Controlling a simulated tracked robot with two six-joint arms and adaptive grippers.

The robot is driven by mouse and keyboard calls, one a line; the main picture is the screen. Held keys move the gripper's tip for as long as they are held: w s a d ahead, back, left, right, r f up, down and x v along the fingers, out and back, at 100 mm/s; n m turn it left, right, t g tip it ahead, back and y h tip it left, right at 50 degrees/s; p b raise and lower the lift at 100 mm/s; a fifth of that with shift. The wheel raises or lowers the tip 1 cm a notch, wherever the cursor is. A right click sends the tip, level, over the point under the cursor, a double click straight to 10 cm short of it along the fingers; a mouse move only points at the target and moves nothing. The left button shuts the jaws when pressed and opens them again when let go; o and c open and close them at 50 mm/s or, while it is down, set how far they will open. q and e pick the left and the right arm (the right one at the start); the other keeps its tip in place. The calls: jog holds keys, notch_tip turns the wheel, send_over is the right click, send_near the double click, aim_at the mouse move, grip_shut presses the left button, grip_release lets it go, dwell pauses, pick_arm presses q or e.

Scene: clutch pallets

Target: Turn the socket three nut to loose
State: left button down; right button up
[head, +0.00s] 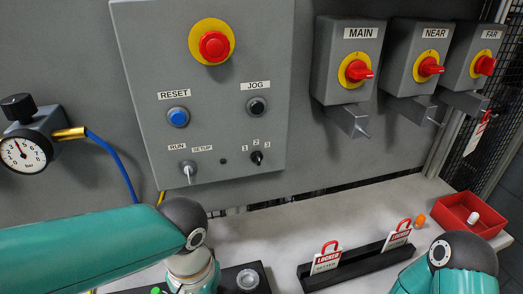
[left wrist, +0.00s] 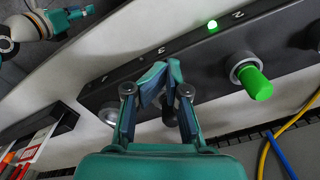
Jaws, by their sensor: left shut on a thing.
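A dark socket bar (left wrist: 205,58) runs diagonally across the left wrist view, with a 2 and a 3 marked on it. My left gripper (left wrist: 167,90) is at the socket beside the 3, its fingers closed in on a small dark piece (left wrist: 168,105) between them. The fingers hide most of that socket and its nut, so the nut's angle cannot be read. A green cylinder (left wrist: 255,82) sits in the socket by the 2, and a green lamp (left wrist: 212,25) glows near it. Part of what looks like my right gripper (left wrist: 72,15) shows at the upper left; its fingertips are unclear.
A rack (head: 345,262) with red LOCKED tags stands right of the bar in the head view. A red tray (head: 473,214) lies further right. A control panel (head: 205,95) and three switch boxes (head: 348,75) are on the wall. Yellow and blue hoses (left wrist: 278,150) pass beside the bar.

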pick_arm(q)
jog(key=shift+w+d+r, duration=0.15)
jog(key=shift+r, duration=0.05)
dwell(0.3)
jog(key=shift+s, duration=0.3)
jog(key=shift+r, duration=0.1)
notch_tip(320, 180, up, 6)
jog(key=p, duration=0.5)
jog(key=shift+s, duration=0.15)
jog(key=shift+f, duration=0.2)
